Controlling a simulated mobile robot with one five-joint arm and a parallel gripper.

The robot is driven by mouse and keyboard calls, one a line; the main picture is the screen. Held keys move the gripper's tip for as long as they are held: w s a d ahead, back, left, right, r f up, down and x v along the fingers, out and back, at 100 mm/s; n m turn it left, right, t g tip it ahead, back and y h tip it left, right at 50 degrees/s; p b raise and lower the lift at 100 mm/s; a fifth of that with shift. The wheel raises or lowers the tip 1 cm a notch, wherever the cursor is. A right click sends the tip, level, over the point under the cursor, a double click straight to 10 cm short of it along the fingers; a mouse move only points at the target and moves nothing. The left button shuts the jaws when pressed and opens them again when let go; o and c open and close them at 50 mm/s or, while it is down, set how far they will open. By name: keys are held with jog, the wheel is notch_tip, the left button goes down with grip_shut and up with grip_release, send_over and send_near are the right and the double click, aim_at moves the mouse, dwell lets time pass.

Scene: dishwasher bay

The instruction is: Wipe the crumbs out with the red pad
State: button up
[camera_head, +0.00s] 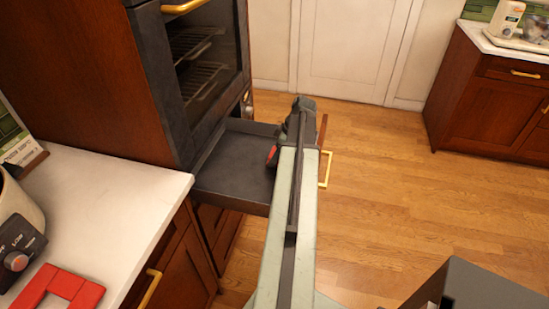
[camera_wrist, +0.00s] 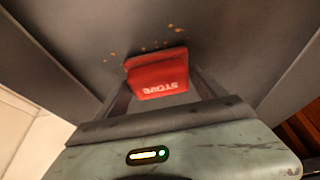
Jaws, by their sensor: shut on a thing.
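The red pad (camera_wrist: 158,73), with white lettering on it, is between the fingers of my gripper (camera_wrist: 162,90) in the wrist view. My gripper is shut on it. Several small orange crumbs (camera_wrist: 142,48) lie on the dark floor just beyond the pad, with a few farther off. In the head view the dark pulled-out drawer (camera_head: 236,166) sits below the oven, and a bit of the red pad (camera_head: 272,156) shows at its right side beside my arm. My arm hides most of the gripper and the drawer's right part there. I cannot tell whether the pad touches the floor.
The oven (camera_head: 200,70) with racks stands above the drawer. A gold handle (camera_head: 326,169) is on the drawer's front. A white counter (camera_head: 95,205) at left holds a red frame-shaped object (camera_head: 60,290). Wooden floor (camera_head: 385,200) lies open to the right.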

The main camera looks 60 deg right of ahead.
jog(key=shift+w+d, duration=0.2)
jog(key=shift+d, duration=0.45)
jog(key=shift+d+f, duration=0.1)
jog(key=shift+w+d+f, duration=0.1)
jog(key=shift+w+d, duration=0.2)
jog(key=shift+d, duration=0.45)
jog(key=shift+w+d, duration=0.25)
jog(key=shift+d, duration=0.5)
jog(key=shift+d, duration=0.1)
jog(key=shift+w+d+f+b, duration=0.1)
jog(key=shift+w+d+b, duration=0.15)
jog(key=shift+d, duration=0.55)
jog(key=shift+w+d+f+b, duration=0.1)
jog(key=shift+w+d, duration=0.15)
jog(key=shift+d, duration=0.55)
jog(key=shift+r, duration=0.1)
notch_tip(320, 180, up, 6)
jog(key=p, duration=0.6)
